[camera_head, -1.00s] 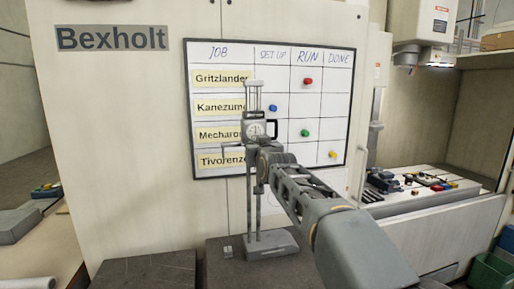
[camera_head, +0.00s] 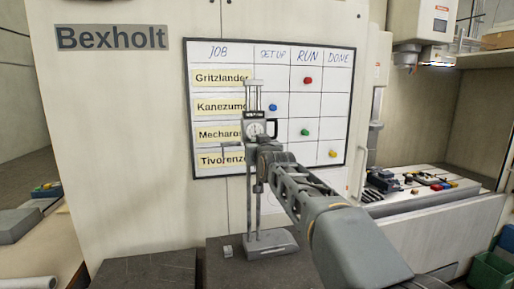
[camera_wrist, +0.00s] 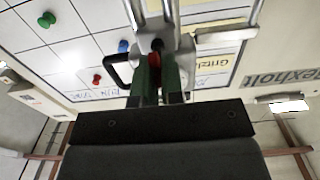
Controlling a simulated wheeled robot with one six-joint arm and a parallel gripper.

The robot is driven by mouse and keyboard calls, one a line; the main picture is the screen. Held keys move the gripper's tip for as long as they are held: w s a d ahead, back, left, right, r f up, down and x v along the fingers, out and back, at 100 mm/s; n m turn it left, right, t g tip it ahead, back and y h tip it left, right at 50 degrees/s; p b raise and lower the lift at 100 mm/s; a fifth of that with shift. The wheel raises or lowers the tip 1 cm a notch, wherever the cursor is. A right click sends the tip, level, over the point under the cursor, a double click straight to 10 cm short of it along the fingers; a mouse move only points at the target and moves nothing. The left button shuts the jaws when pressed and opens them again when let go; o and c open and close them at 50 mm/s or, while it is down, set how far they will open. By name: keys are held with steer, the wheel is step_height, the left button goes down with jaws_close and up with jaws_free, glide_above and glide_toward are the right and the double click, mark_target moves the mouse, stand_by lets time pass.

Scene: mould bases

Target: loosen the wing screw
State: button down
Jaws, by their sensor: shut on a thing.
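My gripper (camera_head: 264,150) is at the carriage, just below and right of the dial. In the wrist view, the green fingers of my gripper (camera_wrist: 156,70) are closed at the carriage (camera_wrist: 157,38). A small red part, seemingly the wing screw (camera_wrist: 153,62), shows between the fingertips; most of it is hidden. A black handle (camera_wrist: 113,68) sits beside the fingers, apart from them.
A whiteboard (camera_head: 335,100) with name labels and coloured magnets hangs close behind the gauge. A small metal block (camera_head: 227,251) lies left of the gauge base. A dark plate (camera_head: 145,270) is at the front left. A machine bed with tools (camera_head: 420,185) is at the right.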

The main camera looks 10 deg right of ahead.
steer(key=shift+a+f+n+b, duration=0.2)
steer(key=shift+n+b, duration=0.15)
steer(key=shift+n, duration=2.65)
steer(key=shift+a+f+n+b, duration=0.15)
steer(key=shift+a+n+b, duration=0.2)
steer(key=shift+n, duration=2.65)
steer(key=shift+a+f+n+b, duration=0.15)
steer(key=shift+n+b, duration=0.25)
steer(key=shift+n, duration=2.6)
steer(key=c, duration=1.3)
jaws_free()
steer(key=shift+f, duration=0.15)
steer(key=shift+o, duration=0.2)
